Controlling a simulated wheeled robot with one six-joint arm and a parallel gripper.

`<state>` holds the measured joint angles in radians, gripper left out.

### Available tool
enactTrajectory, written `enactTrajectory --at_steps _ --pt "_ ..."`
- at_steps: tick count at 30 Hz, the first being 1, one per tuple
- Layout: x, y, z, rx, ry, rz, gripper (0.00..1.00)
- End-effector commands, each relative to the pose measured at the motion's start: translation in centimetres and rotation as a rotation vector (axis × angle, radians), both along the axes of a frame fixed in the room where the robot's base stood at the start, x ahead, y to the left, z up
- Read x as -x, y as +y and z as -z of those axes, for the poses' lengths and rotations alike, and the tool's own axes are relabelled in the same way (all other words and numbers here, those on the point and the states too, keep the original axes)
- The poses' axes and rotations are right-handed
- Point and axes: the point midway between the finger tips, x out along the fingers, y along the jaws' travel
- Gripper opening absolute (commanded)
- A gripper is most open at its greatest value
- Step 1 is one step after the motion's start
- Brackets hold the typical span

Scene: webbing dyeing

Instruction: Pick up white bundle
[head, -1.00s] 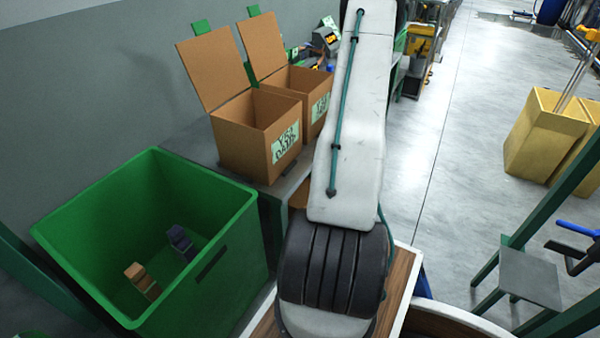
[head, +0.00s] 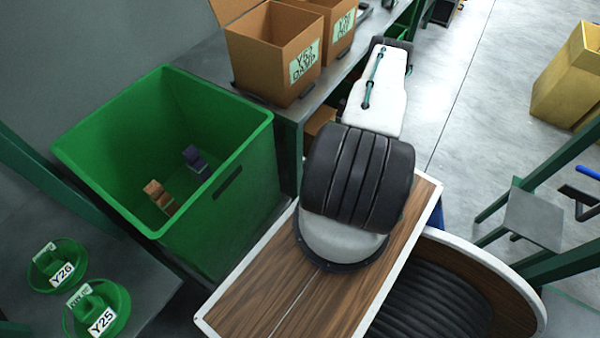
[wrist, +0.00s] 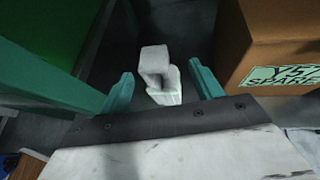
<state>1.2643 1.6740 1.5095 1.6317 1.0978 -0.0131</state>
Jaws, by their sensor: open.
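The white bundle (wrist: 158,72) shows in the wrist view as a pale folded block with a pale green edge at its near end. It sits on a dark surface between a green wall and a cardboard box. My gripper (wrist: 160,84) is open, with its two teal fingers on either side of the bundle in the picture. I cannot tell how far above the bundle the fingers are. The head view does not show the bundle, and my arm hides the gripper there.
In the wrist view a cardboard box (wrist: 278,38) labelled SPARE stands close right. A green wall (wrist: 38,55) is close left. In the head view a green bin (head: 228,200) holds a brown and a dark purple bundle. Cardboard boxes (head: 258,65) stand on the bench behind.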

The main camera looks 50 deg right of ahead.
Motion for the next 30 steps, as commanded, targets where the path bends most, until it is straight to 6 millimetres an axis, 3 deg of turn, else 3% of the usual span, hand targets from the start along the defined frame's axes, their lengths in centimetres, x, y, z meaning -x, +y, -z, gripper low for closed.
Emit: enactTrajectory --at_steps 1,6,14,24,30 --pt "-0.1 1.2 0.7 -0.009 -0.040 0.047 0.65" --pt "-0.3 2.5 1.5 0.003 -0.118 0.156 0.65" --pt "-2.6 2.7 2.4 0.010 -0.130 0.173 0.65" --pt "-6.9 3.1 3.9 0.010 -0.129 0.174 0.65" --pt "-7.6 3.0 4.1 0.009 -0.128 0.175 0.65"
